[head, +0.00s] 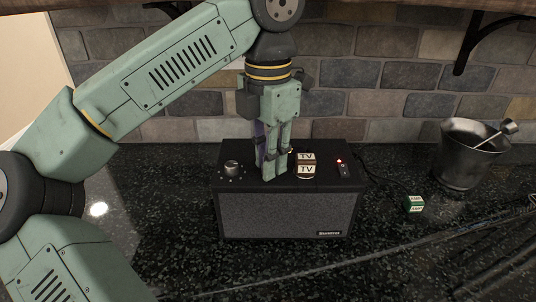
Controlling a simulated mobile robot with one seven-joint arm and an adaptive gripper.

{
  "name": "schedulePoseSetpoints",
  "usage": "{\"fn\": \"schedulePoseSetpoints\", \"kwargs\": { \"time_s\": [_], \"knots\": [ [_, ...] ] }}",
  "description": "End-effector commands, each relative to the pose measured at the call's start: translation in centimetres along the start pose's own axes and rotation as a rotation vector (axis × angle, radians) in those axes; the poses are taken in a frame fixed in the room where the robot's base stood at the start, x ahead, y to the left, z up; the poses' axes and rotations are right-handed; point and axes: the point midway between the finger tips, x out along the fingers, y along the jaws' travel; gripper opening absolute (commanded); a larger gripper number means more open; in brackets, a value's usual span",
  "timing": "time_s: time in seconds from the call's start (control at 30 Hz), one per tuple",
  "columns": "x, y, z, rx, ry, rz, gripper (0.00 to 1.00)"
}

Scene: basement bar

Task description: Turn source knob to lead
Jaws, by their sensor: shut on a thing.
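A black amplifier box (285,212) with a grey speaker front stands on the dark counter. One dark round knob (232,167) with small white marks around it shows at the left of its top panel. My gripper (275,172) points straight down at the middle of the top panel, right of that knob. Its fingers are shut on a knob there, which they hide almost fully. I cannot read the source labels or see which way the held knob points.
Two blocks marked TV (306,170) are on the amplifier, close right of my fingers. A red-lit switch (341,167) is farther right. A green-and-white cube (413,204) and a metal bucket (465,160) with a ladle stand at the right. A stone wall is behind.

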Motion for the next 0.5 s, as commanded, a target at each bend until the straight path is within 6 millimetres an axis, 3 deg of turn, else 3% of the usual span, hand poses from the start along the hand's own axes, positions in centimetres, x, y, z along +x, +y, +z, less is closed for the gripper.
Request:
{"fn": "schedulePoseSetpoints", "kwargs": {
  "time_s": [0.5],
  "knots": [
    [-0.01,-0.06,0.01,0.167,0.0,-0.001,0.0]
  ]
}}
